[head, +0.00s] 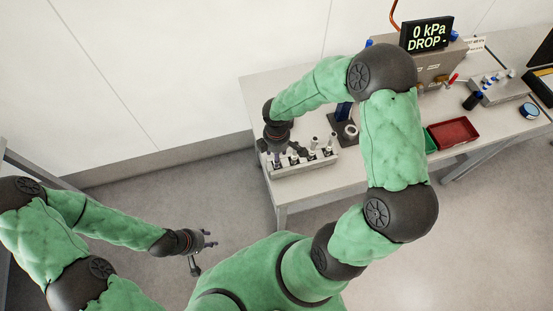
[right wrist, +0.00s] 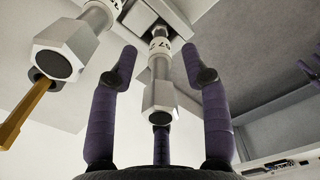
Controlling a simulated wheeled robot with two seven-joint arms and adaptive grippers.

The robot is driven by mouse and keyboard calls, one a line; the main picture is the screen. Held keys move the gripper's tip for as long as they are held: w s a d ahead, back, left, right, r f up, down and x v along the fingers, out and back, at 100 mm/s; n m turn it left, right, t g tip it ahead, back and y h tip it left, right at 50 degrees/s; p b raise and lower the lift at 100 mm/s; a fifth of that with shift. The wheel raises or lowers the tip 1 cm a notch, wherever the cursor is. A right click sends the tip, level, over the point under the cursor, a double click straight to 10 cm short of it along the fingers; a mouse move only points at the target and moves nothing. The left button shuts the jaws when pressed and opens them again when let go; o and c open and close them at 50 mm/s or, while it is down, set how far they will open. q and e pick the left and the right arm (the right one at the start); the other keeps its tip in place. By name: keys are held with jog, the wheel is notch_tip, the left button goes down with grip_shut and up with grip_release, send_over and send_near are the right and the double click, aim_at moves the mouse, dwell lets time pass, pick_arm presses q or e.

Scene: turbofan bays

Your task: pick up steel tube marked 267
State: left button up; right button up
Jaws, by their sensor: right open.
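A steel tube (right wrist: 161,88) with a hex end stands between the fingers of my right gripper (right wrist: 161,66) in the right wrist view. Its white label is turned and only partly readable, with a 7 visible. The fingers are open on both sides of the tube, with gaps, not gripping it. A second steel tube (right wrist: 78,42) is to its left, outside the fingers. In the head view my right gripper (head: 278,150) points down at the rack (head: 306,167) of several tubes and hides part of it. My left gripper (head: 205,256) is open and empty, away from the table.
The rack stands near the left end of a grey table (head: 262,85). A dark post (head: 345,125) stands behind it. Red (head: 453,132) and green trays lie to the right, below a display (head: 427,35) reading 0 kPa DROP.

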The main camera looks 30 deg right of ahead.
grip_shut()
jog(key=shift+r, duration=0.1)
